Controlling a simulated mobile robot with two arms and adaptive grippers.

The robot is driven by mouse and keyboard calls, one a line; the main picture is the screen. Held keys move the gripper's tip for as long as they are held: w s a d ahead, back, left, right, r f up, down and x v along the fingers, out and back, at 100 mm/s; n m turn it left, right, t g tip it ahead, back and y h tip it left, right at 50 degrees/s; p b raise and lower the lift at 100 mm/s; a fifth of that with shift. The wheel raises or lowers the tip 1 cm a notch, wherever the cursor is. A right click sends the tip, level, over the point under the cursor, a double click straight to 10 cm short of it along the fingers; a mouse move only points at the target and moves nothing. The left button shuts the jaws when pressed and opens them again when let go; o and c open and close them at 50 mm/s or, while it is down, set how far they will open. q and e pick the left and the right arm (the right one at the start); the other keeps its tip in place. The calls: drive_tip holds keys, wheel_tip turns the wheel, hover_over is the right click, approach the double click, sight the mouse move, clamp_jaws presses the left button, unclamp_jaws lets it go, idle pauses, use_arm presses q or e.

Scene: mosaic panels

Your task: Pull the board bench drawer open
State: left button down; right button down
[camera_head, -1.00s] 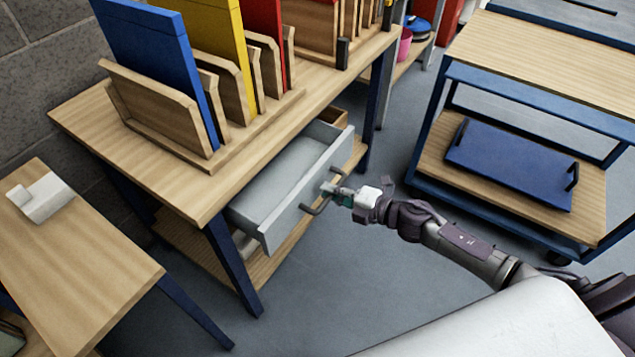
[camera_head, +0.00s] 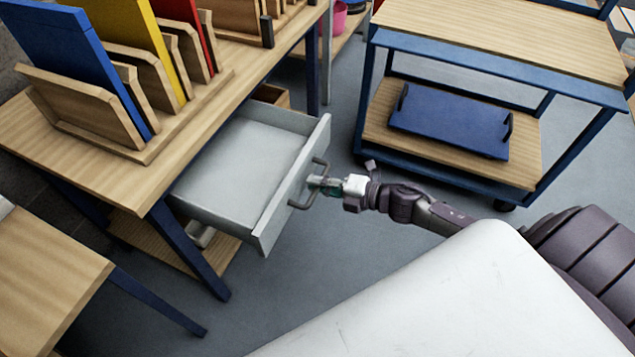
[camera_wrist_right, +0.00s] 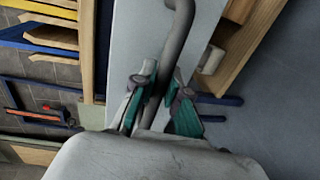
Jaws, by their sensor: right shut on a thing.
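The board bench (camera_head: 190,128) is a wooden-topped table with blue legs in the head view. Its grey drawer (camera_head: 245,160) stands well out from under the top, and its inside looks empty. A grey bar handle (camera_head: 311,190) is on the drawer front. My right gripper (camera_head: 318,183) is shut on the handle, and its arm comes in from the right. In the right wrist view the green-padded fingers (camera_wrist_right: 157,100) close around the handle bar (camera_wrist_right: 176,45). My left gripper is not in view.
Blue, yellow and red boards stand in a wooden rack (camera_head: 150,150) on the bench. A cart (camera_head: 365,110) with a blue tray (camera_head: 450,122) on its lower shelf is at the right. Another wooden table (camera_head: 45,275) is at the lower left. Grey floor lies in front of the drawer.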

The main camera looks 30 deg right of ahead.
drive_tip(key=c, duration=1.2)
unclamp_jaws()
drive_tip(key=v, duration=1.2)
drive_tip(key=shift+f, duration=0.1)
